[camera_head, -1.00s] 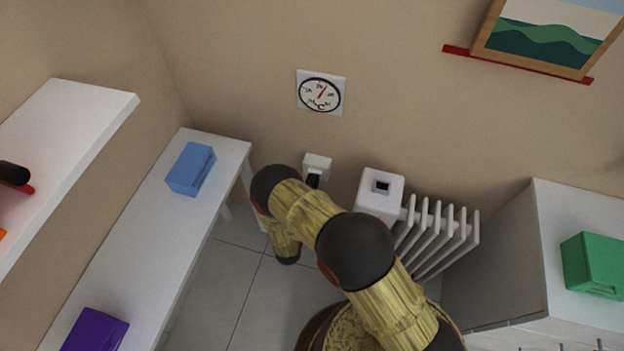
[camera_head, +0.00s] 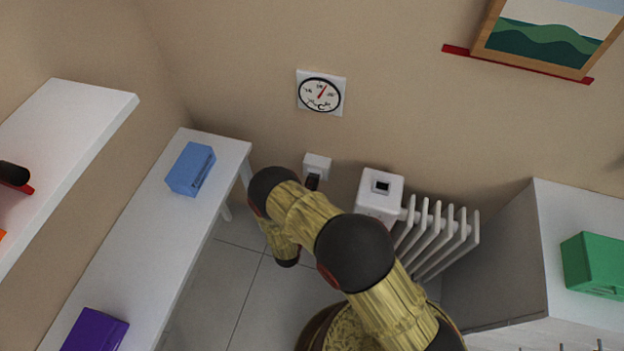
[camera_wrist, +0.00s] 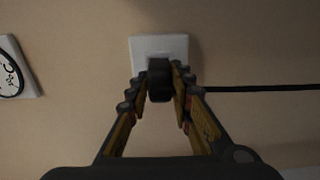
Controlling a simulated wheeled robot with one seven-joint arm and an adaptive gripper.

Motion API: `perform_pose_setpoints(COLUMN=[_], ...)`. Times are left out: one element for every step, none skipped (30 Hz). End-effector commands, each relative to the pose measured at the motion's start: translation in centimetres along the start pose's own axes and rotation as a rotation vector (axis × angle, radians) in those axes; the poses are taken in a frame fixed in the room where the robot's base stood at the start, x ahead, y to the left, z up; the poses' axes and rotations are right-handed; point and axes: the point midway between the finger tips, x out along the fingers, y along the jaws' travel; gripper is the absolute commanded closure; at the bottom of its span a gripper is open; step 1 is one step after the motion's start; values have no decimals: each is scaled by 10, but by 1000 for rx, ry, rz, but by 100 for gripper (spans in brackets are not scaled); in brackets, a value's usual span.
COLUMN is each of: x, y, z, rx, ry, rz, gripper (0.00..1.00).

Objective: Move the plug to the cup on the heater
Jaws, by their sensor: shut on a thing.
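The black plug (camera_wrist: 159,84) is at the white wall socket (camera_wrist: 160,46), seen in the wrist view. My gripper (camera_wrist: 160,75) is shut on the plug, one finger on each side. Whether the plug is seated in the socket or just in front of it, I cannot tell. A black cable (camera_wrist: 260,88) runs off to the right. In the head view the socket (camera_head: 317,160) is on the wall, with my dark gripper tip (camera_head: 312,182) just below it. The white cup (camera_head: 376,205), with a dark square opening, is at the left end of the white ribbed heater (camera_head: 440,232).
A round dial (camera_head: 321,93) hangs above the socket. A white bench (camera_head: 150,225) with a blue box (camera_head: 190,168) and a purple box (camera_head: 95,331) is on the left. A grey cabinet (camera_head: 500,255) with a green box (camera_head: 597,264) is on the right.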

Motion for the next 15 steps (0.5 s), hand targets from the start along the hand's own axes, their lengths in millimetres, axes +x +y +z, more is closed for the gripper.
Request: perform_pose_setpoints(x=[0,-1,-2,-2,-3,-3,-4,-4,-5,-6,-6,-7,-8,-8,-9], y=[0,0,0,0,0,0,0,0,0,0,0,0,0,0,0], z=[0,0,0,0,0,0,0,0,0,0,0,0,0,0,0], rx=[0,0,0,0,0,0,0,0,0,0,0,0,0,0,0], ry=[0,0,0,0,0,0,0,0,0,0,0,1,1,1,1], rz=[0,0,0,0,0,0,0,0,0,0,0,0,0,0,0], gripper=[100,100,100,100,100,100,100,100,100,100,100,100,100,100,100])
